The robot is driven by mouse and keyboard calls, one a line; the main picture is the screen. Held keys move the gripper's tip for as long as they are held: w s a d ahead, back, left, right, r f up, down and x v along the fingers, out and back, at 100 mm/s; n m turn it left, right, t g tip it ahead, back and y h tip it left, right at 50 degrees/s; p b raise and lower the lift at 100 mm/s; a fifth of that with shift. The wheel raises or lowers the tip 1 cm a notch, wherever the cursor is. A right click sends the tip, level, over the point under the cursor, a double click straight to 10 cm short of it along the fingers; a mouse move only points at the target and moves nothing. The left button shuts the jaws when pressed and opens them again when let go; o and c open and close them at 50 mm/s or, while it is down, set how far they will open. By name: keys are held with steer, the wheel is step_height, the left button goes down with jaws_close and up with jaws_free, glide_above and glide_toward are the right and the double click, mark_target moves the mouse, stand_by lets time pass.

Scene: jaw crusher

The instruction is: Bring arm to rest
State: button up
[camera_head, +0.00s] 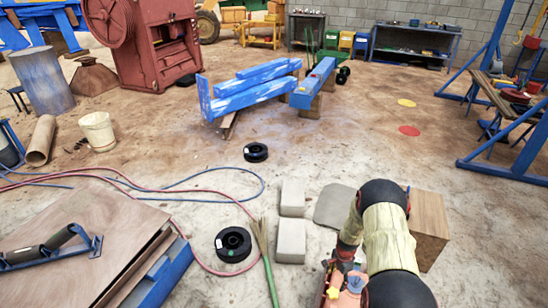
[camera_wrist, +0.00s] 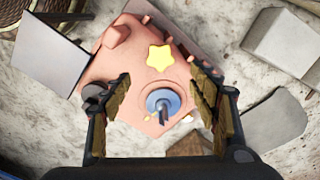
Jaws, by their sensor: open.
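My arm (camera_head: 385,240) reaches in at the lower right of the head view, bent, with a cream sleeve between dark joints. My gripper (camera_wrist: 160,76) shows in the wrist view with two fingers with tan pads spread apart and nothing held between them. Below and between the fingers is a salmon-coloured housing with a yellow star knob (camera_wrist: 159,58) and a round blue-grey knob (camera_wrist: 163,103). The housing (camera_head: 345,298) is partly visible beside my arm at the bottom of the head view. Whether the fingers touch it cannot be told.
A wooden block (camera_head: 430,228) stands close right of my arm. Grey blocks (camera_head: 291,240), black spools (camera_head: 233,244) and loose hoses lie to the left. A blue frame (camera_head: 510,160) stands at the right. The floor beyond my arm is mostly clear.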

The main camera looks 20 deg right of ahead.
steer(key=s+a+r+n+g+y, duration=0.1)
steer(key=s+a+r+n, duration=0.1)
steer(key=s+n, duration=0.15)
steer(key=s+a+r+n+g, duration=0.1)
steer(key=s+a+n, duration=0.1)
steer(key=s, duration=0.3)
steer(key=s+a+r+n+t+p, duration=0.1)
steer(key=s+a+r, duration=0.4)
steer(key=r, duration=1.4)
steer(key=s+a+r+n+t+p, duration=0.1)
steer(key=s+a+r+n+t, duration=0.3)
steer(key=r, duration=1.4)
steer(key=s+a+r+n+t+h+p, duration=0.1)
steer(key=s+a+r+n+t, duration=0.1)
steer(key=s+a+r+n, duration=0.4)
steer(key=a+r, duration=0.2)
steer(key=r, duration=0.5)
steer(key=s+a+r, duration=0.1)
steer(key=a+r, duration=0.2)
steer(key=r, duration=0.3)
steer(key=shift+a+r+t, duration=0.25)
steer(key=shift+r+t, duration=0.05)
steer(key=shift+r, duration=0.05)
steer(key=shift+n, duration=0.25)
